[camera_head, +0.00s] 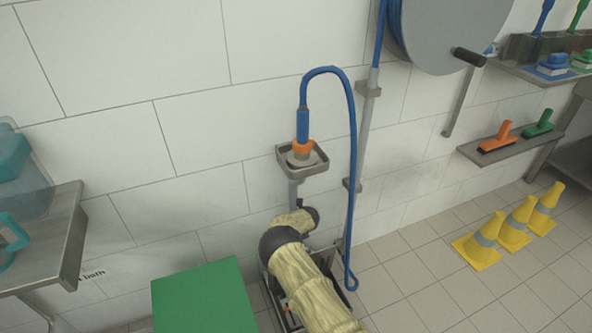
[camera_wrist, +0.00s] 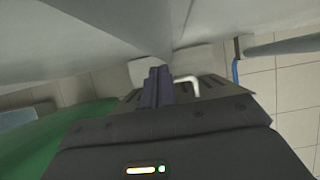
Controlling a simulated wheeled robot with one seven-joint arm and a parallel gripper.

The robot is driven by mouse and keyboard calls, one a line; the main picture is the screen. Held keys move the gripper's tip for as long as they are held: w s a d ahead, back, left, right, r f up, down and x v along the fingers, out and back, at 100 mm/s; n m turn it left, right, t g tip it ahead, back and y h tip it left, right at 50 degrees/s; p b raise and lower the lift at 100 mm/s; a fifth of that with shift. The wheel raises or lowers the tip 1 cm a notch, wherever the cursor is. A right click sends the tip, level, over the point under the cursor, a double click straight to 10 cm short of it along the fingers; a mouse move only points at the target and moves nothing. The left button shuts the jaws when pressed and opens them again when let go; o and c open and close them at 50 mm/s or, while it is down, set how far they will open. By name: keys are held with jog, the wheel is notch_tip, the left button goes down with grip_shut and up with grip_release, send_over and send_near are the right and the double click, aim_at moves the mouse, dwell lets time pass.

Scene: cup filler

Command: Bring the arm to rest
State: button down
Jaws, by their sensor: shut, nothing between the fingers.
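My arm, in a pale yellow cover with a dark joint, shows at the bottom middle of the head view, folded low in front of the tiled wall. My gripper is not clear in the head view. In the wrist view my gripper (camera_wrist: 158,86) has its dark fingers pressed together, with nothing between them. A pale surface fills the upper part of that view, close beyond the fingers.
A green block (camera_head: 205,298) stands just left of my arm. A blue hose (camera_head: 352,150) hangs on the right, its nozzle (camera_head: 302,125) in a wall holder (camera_head: 287,160). A metal table (camera_head: 62,235) is at left. Yellow cones (camera_head: 478,250) stand on the right floor.

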jog(key=w+d+r+m+t+h, duration=0.1)
jog(key=d+r+m+t, duration=0.1)
jog(key=d+r+m, duration=0.7)
jog(key=w+d+r+m+t+h, duration=0.15)
jog(key=d+r+m, duration=0.25)
jog(key=r+m, duration=0.45)
jog(key=s+d+r+m+g+h, duration=0.1)
jog(key=s+d+r+m, duration=0.2)
jog(key=s+r+m, duration=0.15)
jog(key=s+d+r+m+h, duration=0.1)
jog(key=s+d+r+m, duration=0.25)
jog(key=s+r, duration=0.25)
jog(key=s+a+r+m+g+y, duration=0.1)
jog(key=s+a+r+m+g, duration=0.3)
jog(key=s, duration=0.6)
jog(key=s+d+r+m+t+y, duration=0.1)
jog(key=s+r+m, duration=0.1)
jog(key=s+m, duration=0.65)
jog(key=s+a+r+m+g+y, duration=0.1)
jog(key=s+a+r+m+g, duration=0.2)
jog(key=s, duration=1)
notch_tip(320, 180, up, 31)
jog(key=w+d+p, duration=0.1)
jog(key=p, duration=2.9)
jog(key=shift+d+f+n+t, duration=0.2)
jog(key=shift+n+t, duration=0.1)
jog(key=shift+t, duration=0.15)
